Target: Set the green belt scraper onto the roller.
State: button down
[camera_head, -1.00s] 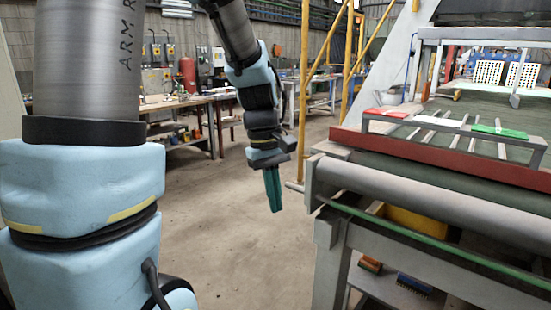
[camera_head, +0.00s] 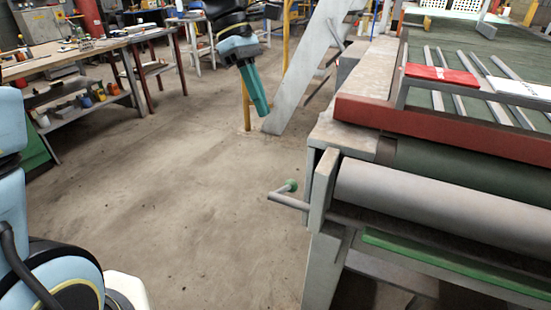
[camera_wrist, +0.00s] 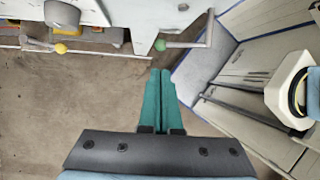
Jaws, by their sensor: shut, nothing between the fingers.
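My gripper is shut and empty, with its teal fingers (camera_head: 262,108) pointing down over open floor, left of the machine and apart from it. In the wrist view the fingers (camera_wrist: 160,74) lie side by side, with their tips just below a crank's green knob in the picture. The grey roller (camera_head: 440,205) lies across the machine's near end. A long green bar (camera_head: 440,262) runs below the roller along the frame; I cannot tell whether it is the belt scraper. Nothing green rests on the roller's visible part. The roller's right end is out of view.
A crank handle (camera_head: 291,202) with a green knob sticks out left from the machine's end. A red beam (camera_head: 440,122) and a rack with a red piece (camera_head: 442,76) stand behind the roller. A workbench (camera_head: 85,52) is at the left. The floor (camera_head: 170,190) between is clear.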

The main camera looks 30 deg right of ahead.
jog(key=p+x, duration=0.1)
jog(key=x, duration=1.3)
jog(key=shift+p, duration=0.4)
jog(key=shift+p, duration=0.55)
jog(key=s+a+f+n+g+y+p, duration=0.2)
jog(key=s+a+f+g+y+p, duration=0.1)
jog(key=f+y, duration=0.5)
jog(key=shift+s+a+n+g+p, duration=0.2)
jog(key=shift+a+n+g+p, duration=0.2)
jog(key=shift+a+g+p, duration=1)
jog(key=shift+s+f+g+b, duration=0.1)
jog(key=shift+g+b, duration=0.2)
jog(key=shift+b, duration=0.2)
